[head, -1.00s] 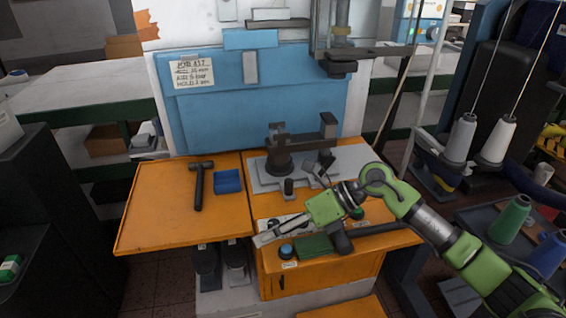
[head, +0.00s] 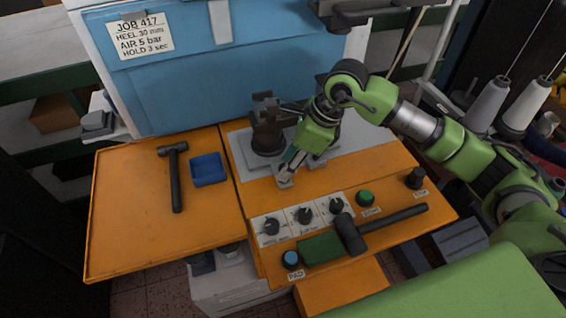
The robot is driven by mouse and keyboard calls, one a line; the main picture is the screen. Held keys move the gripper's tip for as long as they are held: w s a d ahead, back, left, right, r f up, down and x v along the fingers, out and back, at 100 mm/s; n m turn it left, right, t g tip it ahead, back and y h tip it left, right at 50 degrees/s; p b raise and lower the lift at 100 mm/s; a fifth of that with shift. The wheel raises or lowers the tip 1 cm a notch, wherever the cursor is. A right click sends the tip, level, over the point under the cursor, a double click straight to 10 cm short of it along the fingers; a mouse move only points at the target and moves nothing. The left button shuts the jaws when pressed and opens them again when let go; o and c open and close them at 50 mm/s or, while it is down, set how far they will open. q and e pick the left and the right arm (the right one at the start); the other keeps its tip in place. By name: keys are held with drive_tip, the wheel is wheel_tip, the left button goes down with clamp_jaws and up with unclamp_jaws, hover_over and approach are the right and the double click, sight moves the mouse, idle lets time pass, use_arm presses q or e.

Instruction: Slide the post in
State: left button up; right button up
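A dark machine post (head: 266,125) stands upright on a grey base plate (head: 241,153) at the back of the orange table. My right gripper (head: 286,178) reaches down in front of it, with its fingertips low over the front edge of the plate. The fingers look close together. Whether they are open or shut, or hold anything, I cannot tell. The gripper and its wrist hide part of the plate and the dark parts right of the post. My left gripper is not in view.
Control knobs (head: 305,215), a green button (head: 365,198) and a blue-topped pad button (head: 291,259) line the front panel. A hammer (head: 175,178) and blue tray (head: 208,169) lie on the left leaf.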

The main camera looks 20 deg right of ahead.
drive_tip(key=x, duration=0.2)
drive_tip(key=shift+w+f, duration=0.15)
drive_tip(key=shift+f, duration=0.2)
drive_tip(key=shift+a, duration=0.1)
clamp_jaws()
drive_tip(key=shift+f, duration=0.1)
drive_tip(key=d+b, duration=0.2)
drive_tip(key=d, duration=0.4)
drive_tip(key=d+b, duration=0.2)
drive_tip(key=d, duration=0.4)
drive_tip(key=d+b, duration=0.2)
drive_tip(key=d, duration=0.4)
drive_tip(key=shift+w+d, duration=0.2)
drive_tip(key=shift+w, duration=0.15)
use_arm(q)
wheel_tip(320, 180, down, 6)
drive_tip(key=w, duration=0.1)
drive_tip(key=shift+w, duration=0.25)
use_arm(e)
drive_tip(key=shift+d, duration=0.1)
